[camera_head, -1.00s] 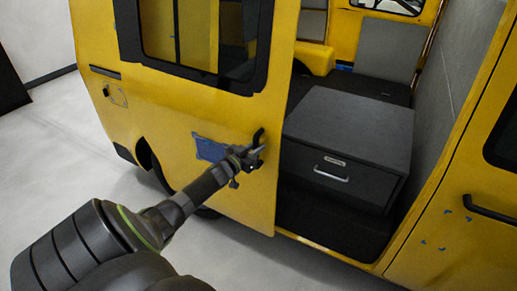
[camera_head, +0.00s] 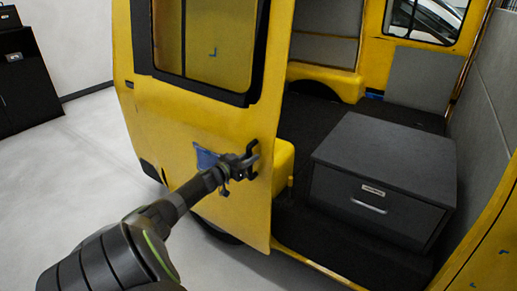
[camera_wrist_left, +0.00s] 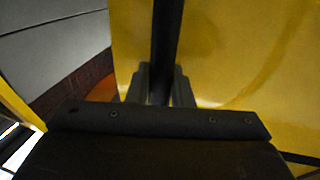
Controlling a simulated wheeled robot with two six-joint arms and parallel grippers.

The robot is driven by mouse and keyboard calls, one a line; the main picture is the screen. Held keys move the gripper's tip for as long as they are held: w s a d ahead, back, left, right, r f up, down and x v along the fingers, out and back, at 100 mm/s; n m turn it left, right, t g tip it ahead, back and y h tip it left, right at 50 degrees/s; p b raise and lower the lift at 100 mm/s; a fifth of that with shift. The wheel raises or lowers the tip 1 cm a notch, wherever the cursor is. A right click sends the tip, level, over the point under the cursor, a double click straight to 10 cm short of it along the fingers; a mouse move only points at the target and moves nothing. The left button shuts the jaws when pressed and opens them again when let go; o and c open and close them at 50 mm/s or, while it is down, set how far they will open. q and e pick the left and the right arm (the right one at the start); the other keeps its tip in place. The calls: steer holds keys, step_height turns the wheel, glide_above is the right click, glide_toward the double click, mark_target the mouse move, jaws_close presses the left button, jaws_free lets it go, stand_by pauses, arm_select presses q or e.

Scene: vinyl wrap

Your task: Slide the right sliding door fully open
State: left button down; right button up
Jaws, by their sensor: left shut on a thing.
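The yellow sliding door (camera_head: 225,130) of the van stands partly open, with its window at the top and a blue patch (camera_head: 206,158) low on its panel. My left gripper (camera_head: 248,163) is at the door's right edge, shut on the black door handle (camera_head: 252,150). In the left wrist view the dark handle bar (camera_wrist_left: 167,40) runs upright between the two fingers (camera_wrist_left: 160,88), with the yellow door panel (camera_wrist_left: 235,50) behind it. My right gripper is not in view.
Right of the door is the open doorway, with a dark drawer cabinet (camera_head: 385,170) inside on the black floor. A yellow front panel (camera_head: 490,250) borders it at right. A black cabinet (camera_head: 25,85) stands far left, with clear pale floor (camera_head: 80,160) before it.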

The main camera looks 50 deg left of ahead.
arm_select(q)
steer(key=a, duration=0.1)
steer(key=s+a+b, duration=0.1)
steer(key=a, duration=0.1)
steer(key=shift+r, duration=0.1)
stand_by(0.3)
steer(key=c, duration=1.6)
jaws_free()
steer(key=shift+o, duration=1.3)
steer(key=shift+s+a, duration=0.1)
steer(key=shift+a, duration=0.05)
steer(key=s+p, duration=0.1)
steer(key=s, duration=1.6)
steer(key=shift+s+d, duration=0.2)
steer(key=shift+d, duration=0.2)
